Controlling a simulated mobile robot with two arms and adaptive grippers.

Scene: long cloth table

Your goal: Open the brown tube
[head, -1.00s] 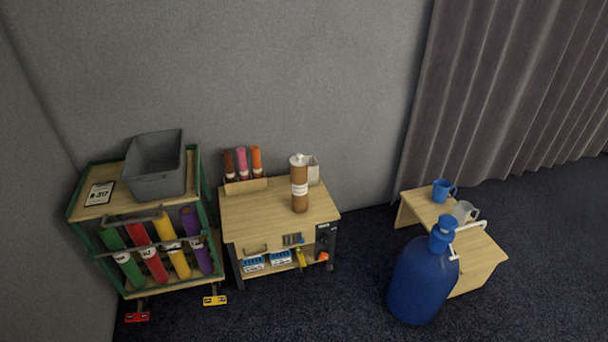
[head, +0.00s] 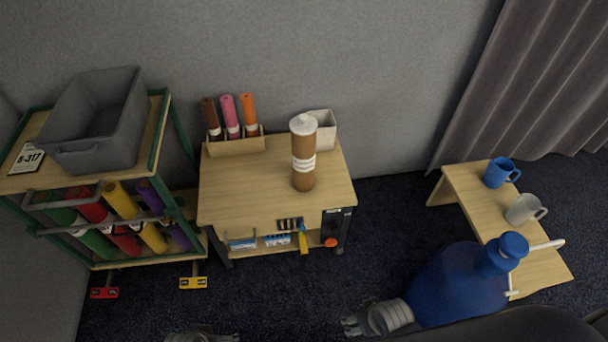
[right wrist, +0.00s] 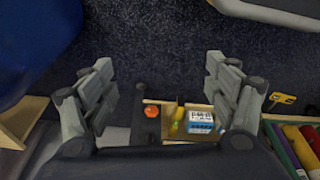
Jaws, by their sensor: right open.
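The brown tube (head: 303,170) stands upright on the wooden workbench (head: 240,190), near its back right. It has a white cap (head: 303,124) on top and a white band around its middle. My right gripper (head: 352,325) is low in the head view, in front of the workbench and apart from the tube. The right wrist view shows its fingers (right wrist: 160,95) spread open with nothing between them. My left gripper (head: 200,338) barely shows at the bottom edge, so its fingers cannot be made out. The tube does not show in the right wrist view.
Brown, pink and orange tubes stand in a holder (head: 236,146) at the workbench's back left; a white container (head: 324,130) is behind the brown tube. A shelf cart (head: 160,125) with a grey bin (head: 95,120) is left. A large blue bottle (head: 455,285) and low table (head: 465,200) are right.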

